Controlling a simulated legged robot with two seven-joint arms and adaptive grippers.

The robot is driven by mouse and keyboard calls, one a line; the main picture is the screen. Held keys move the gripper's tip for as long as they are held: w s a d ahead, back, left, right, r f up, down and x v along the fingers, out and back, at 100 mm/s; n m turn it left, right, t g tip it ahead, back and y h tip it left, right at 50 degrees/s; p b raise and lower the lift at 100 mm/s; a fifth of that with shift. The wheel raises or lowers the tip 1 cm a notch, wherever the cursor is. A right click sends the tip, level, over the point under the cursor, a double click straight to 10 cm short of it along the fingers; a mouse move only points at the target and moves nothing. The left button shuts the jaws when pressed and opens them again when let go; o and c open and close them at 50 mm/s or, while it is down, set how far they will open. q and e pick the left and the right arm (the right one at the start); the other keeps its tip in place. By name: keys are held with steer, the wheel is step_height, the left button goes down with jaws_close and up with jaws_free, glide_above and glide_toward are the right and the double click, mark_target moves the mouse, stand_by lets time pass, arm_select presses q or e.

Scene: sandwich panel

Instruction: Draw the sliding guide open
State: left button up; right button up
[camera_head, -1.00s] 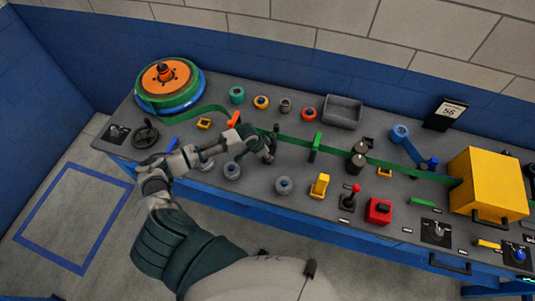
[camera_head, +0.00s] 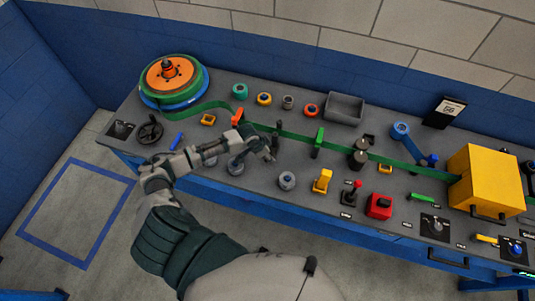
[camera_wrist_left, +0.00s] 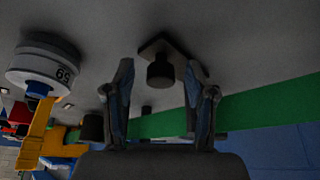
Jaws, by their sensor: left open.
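My left gripper (camera_head: 262,143) reaches over the left-middle of the grey panel, beside the green strip (camera_head: 295,134). In the left wrist view its two fingers (camera_wrist_left: 159,100) are open and apart. A dark round knob on a grey diamond-shaped plate (camera_wrist_left: 160,72) shows beyond and between the fingertips, with nothing gripped. The green strip (camera_wrist_left: 262,106) passes behind the fingers there. In the head view a small dark post (camera_head: 278,127) stands at the strip by the gripper. I cannot tell for certain which part is the sliding guide. My right gripper is out of view.
An orange-topped reel (camera_head: 168,73) stands at the back left and a yellow box (camera_head: 487,180) at the right. A green upright (camera_head: 319,138), grey knobs (camera_head: 287,180) and an orange piece (camera_head: 237,117) surround the arm. A white numbered cylinder (camera_wrist_left: 45,65) is left in the wrist view.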

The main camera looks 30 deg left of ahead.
arm_select(q)
steer(key=shift+r, duration=0.2)
steer(key=v, duration=1.1)
steer(key=shift+a+r, duration=0.15)
steer(key=shift+a, duration=0.1)
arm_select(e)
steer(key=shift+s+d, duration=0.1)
arm_select(q)
steer(key=shift+s+d, duration=0.1)
steer(key=shift+d, duration=0.05)
